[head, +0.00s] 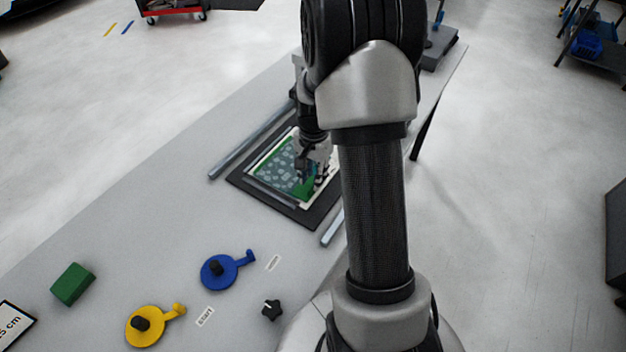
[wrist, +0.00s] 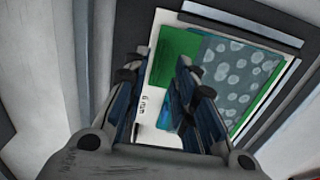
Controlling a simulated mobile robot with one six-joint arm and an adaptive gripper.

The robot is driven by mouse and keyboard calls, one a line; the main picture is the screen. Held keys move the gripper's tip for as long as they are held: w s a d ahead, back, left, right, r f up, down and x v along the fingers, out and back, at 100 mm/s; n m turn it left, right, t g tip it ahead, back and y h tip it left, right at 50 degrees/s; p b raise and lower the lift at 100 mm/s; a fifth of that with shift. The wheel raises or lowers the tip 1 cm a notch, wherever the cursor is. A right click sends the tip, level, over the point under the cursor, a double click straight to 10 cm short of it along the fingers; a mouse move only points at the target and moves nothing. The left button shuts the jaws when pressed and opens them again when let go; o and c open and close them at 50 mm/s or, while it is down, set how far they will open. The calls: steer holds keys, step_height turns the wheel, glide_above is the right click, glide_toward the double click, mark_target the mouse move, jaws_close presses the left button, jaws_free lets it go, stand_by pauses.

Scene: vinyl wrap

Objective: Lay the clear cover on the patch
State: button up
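A green patch (head: 309,186) lies on a pale sheet inside a dark frame (head: 238,182) on the table. A grey-blue, pale-spotted area (head: 276,163) covers part of the green; I cannot tell whether this is the clear cover. The wrist view also shows the green (wrist: 177,52) and the spotted area (wrist: 232,72), which sits right of the fingers. My gripper (head: 312,165) is over the right part of the frame, pointing down. In the wrist view its fingers (wrist: 156,72) stand apart with the pale sheet visible between them. My arm hides the frame's right side in the head view.
Metal bars lie left (head: 250,140) and right (head: 333,228) of the frame. Nearer on the table are a blue disc (head: 219,272), a yellow disc (head: 146,325), a green block (head: 72,284) and a black knob (head: 271,310). The table's left middle is clear.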

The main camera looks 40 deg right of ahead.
step_height(320, 180, up, 9)
steer(key=p, duration=0.2)
steer(key=s+a+r+n+t, duration=0.1)
steer(key=s+a+r+n, duration=0.2)
steer(key=a+r, duration=0.3)
steer(key=s+a+r+n+t, duration=0.1)
steer(key=s+a+r+n, duration=0.2)
steer(key=a+r, duration=0.25)
steer(key=s+a+r+n+t, duration=0.2)
steer(key=s+a+r+n, duration=0.3)
steer(key=s, duration=0.8)
steer(key=a+n, duration=0.3)
steer(key=a, duration=0.1)
steer(key=shift+s+a+t, duration=0.15)
steer(key=shift+t, duration=0.15)
